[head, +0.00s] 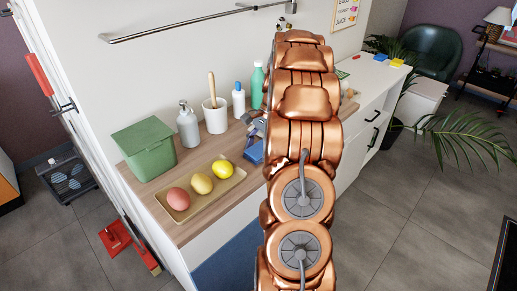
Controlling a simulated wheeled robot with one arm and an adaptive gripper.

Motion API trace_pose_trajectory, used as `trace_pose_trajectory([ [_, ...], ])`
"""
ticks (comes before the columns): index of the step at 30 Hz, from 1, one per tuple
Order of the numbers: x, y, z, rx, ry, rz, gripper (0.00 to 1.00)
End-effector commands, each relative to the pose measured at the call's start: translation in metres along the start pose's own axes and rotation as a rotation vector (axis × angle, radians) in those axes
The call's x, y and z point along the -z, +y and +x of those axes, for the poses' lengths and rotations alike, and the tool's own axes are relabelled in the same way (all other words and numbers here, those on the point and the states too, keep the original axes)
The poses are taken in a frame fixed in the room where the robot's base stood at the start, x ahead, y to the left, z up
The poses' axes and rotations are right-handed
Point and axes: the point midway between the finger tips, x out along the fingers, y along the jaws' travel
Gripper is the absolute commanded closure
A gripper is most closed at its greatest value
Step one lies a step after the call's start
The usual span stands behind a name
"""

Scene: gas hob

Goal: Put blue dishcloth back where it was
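A small blue thing, probably the blue dishcloth (254,153), shows on the wooden counter just left of my arm. It looks folded, and its right side is hidden behind the arm. Part of my gripper (254,127), grey with bluish parts, shows just above and behind it, close to the counter. The arm covers most of the gripper. I cannot tell whether the fingers are open or shut, or whether they touch the cloth.
A tray (212,205) with several coloured round objects lies at the counter's front. A green bin (147,150), a soap dispenser (188,125), a white cup (215,117) and bottles stand behind. A metal rail (180,27) runs along the wall above. A plant (465,135) stands right.

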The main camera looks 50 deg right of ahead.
Motion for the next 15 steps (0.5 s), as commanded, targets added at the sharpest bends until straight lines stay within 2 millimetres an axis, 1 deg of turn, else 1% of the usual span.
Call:
trace_pose_trajectory([
  [1,0.0000,0.0000,-0.0001,0.000,0.000,0.000,0.22],
  [4,-0.0001,0.0000,-0.0001,0.000,0.000,0.000,0.12],
  [15,-0.0009,0.0000,-0.0024,0.000,0.001,0.000,0.12],
])
